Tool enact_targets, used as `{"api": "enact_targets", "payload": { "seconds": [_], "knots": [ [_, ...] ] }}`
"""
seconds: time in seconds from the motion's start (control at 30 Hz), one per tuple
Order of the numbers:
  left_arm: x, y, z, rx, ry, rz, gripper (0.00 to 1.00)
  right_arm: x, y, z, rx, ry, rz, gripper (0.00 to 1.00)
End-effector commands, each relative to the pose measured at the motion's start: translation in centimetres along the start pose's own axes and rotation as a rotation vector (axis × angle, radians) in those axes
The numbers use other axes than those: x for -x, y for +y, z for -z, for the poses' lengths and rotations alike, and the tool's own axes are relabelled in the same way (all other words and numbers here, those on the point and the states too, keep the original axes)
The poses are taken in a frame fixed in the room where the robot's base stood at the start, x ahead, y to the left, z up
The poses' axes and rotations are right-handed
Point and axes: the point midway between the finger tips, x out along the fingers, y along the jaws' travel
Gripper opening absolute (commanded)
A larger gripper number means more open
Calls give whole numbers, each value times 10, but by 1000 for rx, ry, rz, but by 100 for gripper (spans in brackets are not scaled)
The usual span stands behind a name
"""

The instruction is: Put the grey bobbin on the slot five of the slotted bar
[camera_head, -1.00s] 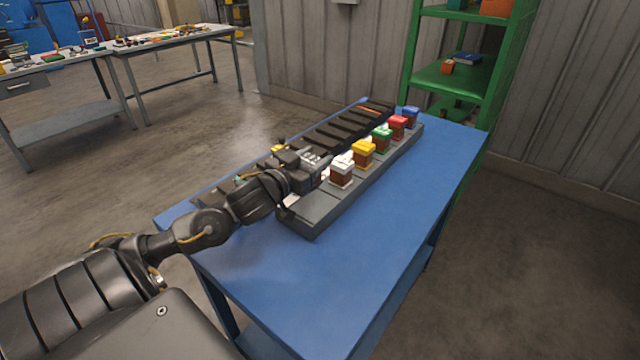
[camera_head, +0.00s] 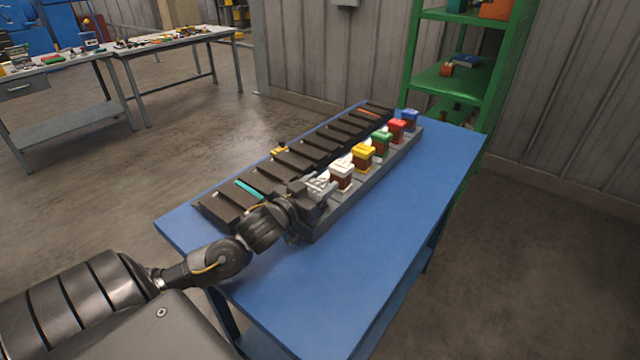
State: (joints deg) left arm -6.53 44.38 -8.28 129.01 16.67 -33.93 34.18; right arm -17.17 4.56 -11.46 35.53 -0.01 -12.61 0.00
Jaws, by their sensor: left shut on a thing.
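My left gripper (camera_head: 318,192) is shut on a light grey piece, the grey bobbin (camera_head: 321,185), which the jaws mostly hide. It is over the near end of the grey bar (camera_head: 372,178), just in front of the white-topped bobbin (camera_head: 342,175). I cannot tell whether the grey bobbin touches the bar. A long dark bar with several slots (camera_head: 270,178) lies alongside to the left. My right gripper is not in view.
Yellow (camera_head: 363,156), green (camera_head: 381,143), red (camera_head: 397,129) and blue (camera_head: 410,117) bobbins stand along the grey bar. The blue table (camera_head: 400,215) is clear at right and in front. A green shelf (camera_head: 455,75) stands behind.

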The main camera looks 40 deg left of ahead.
Motion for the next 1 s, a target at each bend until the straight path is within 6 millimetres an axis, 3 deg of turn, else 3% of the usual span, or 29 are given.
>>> {"api": "enact_targets", "payload": {
  "seconds": [0.03, 0.07, 0.2, 0.47, 0.67, 1.0],
  "knots": [
    [0, 0, -2, 1, 1, 0, 16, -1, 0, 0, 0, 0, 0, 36],
    [0, 0, -2, 0, 0, 0, 51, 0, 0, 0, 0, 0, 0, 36],
    [0, 0, -2, 0, -1, 0, 69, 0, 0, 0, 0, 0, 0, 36],
    [0, 0, -2, 0, -1, 0, 69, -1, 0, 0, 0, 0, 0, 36],
    [0, 0, -8, -2, 1, -1, 69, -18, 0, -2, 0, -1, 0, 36],
    [69, -5, -8, 2, -5, -2, 69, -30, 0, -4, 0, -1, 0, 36]
  ]
}}
